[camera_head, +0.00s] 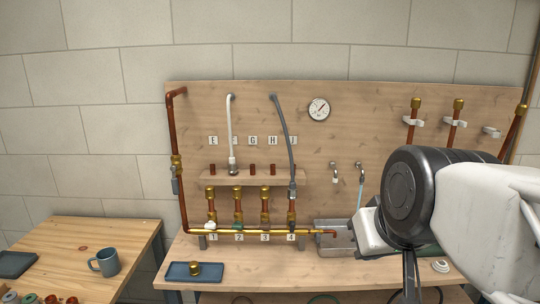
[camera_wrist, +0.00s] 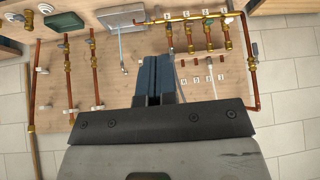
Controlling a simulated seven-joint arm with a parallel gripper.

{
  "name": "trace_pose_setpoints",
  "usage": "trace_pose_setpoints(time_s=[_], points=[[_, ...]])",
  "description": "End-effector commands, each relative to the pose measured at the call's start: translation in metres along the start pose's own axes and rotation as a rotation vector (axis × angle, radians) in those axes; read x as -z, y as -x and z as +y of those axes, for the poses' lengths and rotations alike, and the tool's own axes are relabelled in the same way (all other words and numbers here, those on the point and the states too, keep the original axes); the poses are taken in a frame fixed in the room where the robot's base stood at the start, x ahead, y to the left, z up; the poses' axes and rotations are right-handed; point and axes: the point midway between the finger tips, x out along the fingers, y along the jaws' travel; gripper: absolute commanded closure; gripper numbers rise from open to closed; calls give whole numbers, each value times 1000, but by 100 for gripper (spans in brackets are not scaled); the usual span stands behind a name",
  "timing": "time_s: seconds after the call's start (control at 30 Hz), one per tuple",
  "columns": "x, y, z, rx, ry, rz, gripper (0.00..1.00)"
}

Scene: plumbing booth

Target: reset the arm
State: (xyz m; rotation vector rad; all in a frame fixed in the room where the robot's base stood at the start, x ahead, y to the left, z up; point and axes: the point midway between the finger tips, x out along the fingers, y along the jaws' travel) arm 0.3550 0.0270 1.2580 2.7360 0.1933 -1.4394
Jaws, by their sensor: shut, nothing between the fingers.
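My gripper (camera_wrist: 156,65) shows in the wrist view with its two dark blue-grey fingers together and nothing between them. It is in front of the wooden plumbing board (camera_wrist: 115,75), which appears upside down there. In the head view my arm fills the right side, in front of the board's lower right part (camera_head: 345,130) and the bench. The fingertips cannot be made out clearly in the head view. No contact between the fingers and any object can be seen.
A copper pipe frame with a brass manifold (camera_head: 265,231) and several valves stands left of my arm. A grey hose (camera_head: 283,130) and a white hose (camera_head: 231,130) hang above. A metal tray (camera_head: 330,228), blue tray (camera_head: 205,279) and mug (camera_head: 106,262) lie lower down.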

Motion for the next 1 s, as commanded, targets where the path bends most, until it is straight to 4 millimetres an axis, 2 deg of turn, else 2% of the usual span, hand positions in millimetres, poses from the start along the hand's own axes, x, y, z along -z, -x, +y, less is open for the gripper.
trace_pose_setpoints(time_s=[0.2,0.5,1.0], points=[[-32,5,11,-41,-52,-57,100],[-63,10,21,-86,-103,-112,100],[-83,-41,25,-85,-119,-263,100]])
